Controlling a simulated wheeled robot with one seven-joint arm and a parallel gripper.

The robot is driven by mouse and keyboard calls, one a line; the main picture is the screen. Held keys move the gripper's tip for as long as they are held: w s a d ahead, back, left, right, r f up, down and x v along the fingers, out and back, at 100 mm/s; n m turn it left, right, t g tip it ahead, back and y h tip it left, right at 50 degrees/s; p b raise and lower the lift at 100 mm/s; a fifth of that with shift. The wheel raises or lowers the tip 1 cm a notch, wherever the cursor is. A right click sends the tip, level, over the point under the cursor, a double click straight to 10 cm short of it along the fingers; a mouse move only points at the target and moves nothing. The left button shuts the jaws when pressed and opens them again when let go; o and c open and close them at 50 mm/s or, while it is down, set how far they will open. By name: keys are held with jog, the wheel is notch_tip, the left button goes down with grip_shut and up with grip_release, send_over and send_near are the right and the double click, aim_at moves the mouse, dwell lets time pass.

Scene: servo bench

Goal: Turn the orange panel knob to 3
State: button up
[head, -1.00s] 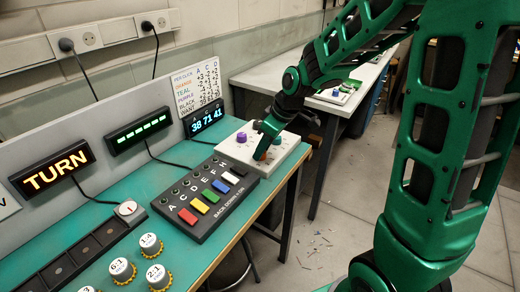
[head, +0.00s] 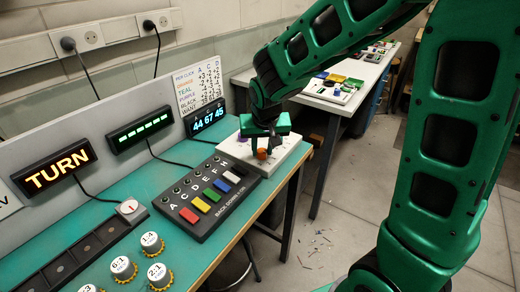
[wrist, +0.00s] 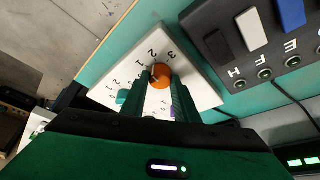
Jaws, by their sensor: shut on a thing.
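The orange knob (head: 262,154) stands on the white panel (head: 290,155) at the bench's right end. My gripper (head: 265,145) reaches down over it. In the wrist view the orange knob (wrist: 161,76) sits between the tips of my gripper (wrist: 160,82), which is shut on it. Numbers 1, 2 and 3 are printed around the knob. A dark mark shows on its side toward 1 and 2; its exact setting is hard to read. The teal knob (wrist: 123,97) and purple knob (wrist: 174,112) are partly hidden by my fingers.
A black button box (head: 207,195) with coloured keys stands left of the panel. A blue display (head: 208,119) reads 44 67 45, below a chart card (head: 198,80). A lit TURN sign (head: 55,170) stands further left. A second bench (head: 345,85) is behind.

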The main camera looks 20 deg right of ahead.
jog(key=m+h, duration=0.1)
jog(key=m, duration=0.2)
jog(key=m+g+h, duration=0.1)
jog(key=m, duration=0.2)
jog(key=shift+a, duration=0.2)
jog(key=m+g, duration=0.1)
jog(key=m, duration=0.2)
jog(key=m+g+h, duration=0.1)
jog(key=m, duration=0.2)
jog(key=shift+w+a, duration=0.1)
jog(key=shift+w, duration=0.05)
dwell(0.4)
jog(key=o, duration=1)
jog(key=shift+o, duration=0.2)
jog(key=shift+w, duration=0.1)
